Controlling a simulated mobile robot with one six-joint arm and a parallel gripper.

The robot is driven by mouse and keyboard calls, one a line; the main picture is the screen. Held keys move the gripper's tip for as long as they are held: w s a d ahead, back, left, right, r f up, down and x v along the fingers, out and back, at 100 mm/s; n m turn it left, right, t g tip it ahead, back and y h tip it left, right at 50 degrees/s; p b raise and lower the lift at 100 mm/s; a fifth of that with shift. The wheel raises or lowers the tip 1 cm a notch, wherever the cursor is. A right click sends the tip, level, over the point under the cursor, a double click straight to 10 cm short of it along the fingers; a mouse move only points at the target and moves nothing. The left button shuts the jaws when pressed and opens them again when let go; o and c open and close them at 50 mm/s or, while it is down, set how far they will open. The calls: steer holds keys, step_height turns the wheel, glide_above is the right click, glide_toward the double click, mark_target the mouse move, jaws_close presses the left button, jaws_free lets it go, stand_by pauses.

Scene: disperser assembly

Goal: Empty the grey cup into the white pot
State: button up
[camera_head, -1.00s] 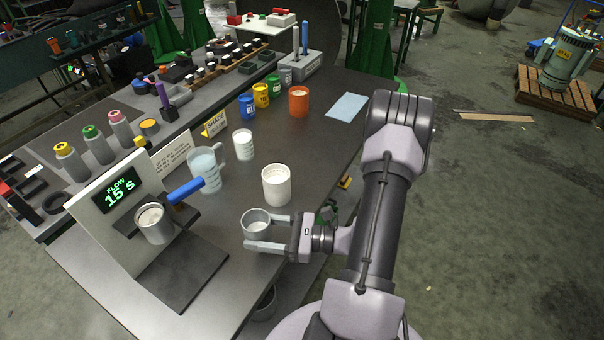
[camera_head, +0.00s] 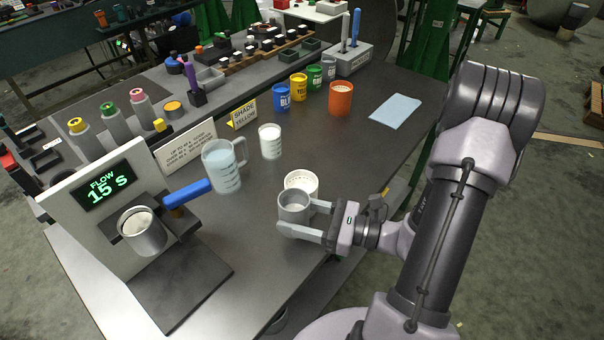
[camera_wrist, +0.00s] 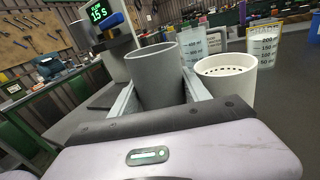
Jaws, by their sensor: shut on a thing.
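The grey cup (camera_head: 293,208) is held upright between the fingers of my gripper (camera_head: 308,222), near the front edge of the table. The cup also shows in the wrist view (camera_wrist: 155,78), with a finger on each side; its contents are hidden there. The white pot (camera_head: 301,181) stands on the table just behind the cup, partly covered by it in the head view. In the wrist view the pot (camera_wrist: 226,84) is right of the cup, and a perforated top shows inside its rim.
A flow stand with a display (camera_head: 108,185) and a metal cup stands at left. A clear measuring jug (camera_head: 222,168) and a small white-filled beaker (camera_head: 270,142) stand behind the pot.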

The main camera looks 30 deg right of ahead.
mark_target(297, 194)
steer(key=shift+m, duration=0.6)
steer(key=r+p, duration=0.4)
steer(key=r, duration=0.1)
steer(key=shift+w+d, duration=0.25)
steer(key=shift+w+d+r+m+p, duration=0.15)
steer(key=shift+m+p, duration=0.25)
steer(key=shift+p, duration=0.25)
steer(key=shift+w+d+m+p, duration=0.15)
steer(key=shift+w+m+p, duration=0.05)
steer(key=shift+m+p, duration=0.2)
steer(key=m+p, duration=0.1)
steer(key=w+d+m+p, duration=0.1)
steer(key=p, duration=0.1)
steer(key=r+m+g+p, duration=0.1)
steer(key=m, duration=0.1)
steer(key=shift+w+d+p, duration=0.25)
steer(key=shift+w+p, duration=0.05)
steer(key=shift+w, duration=0.1)
steer(key=shift+w+f+m, duration=0.1)
steer(key=shift+f+m, duration=0.1)
steer(key=shift+m, duration=0.4)
steer(key=shift+r+m+g+p, duration=0.4)
steer(key=shift+m+p, duration=0.4)
steer(key=shift+p, duration=0.4)
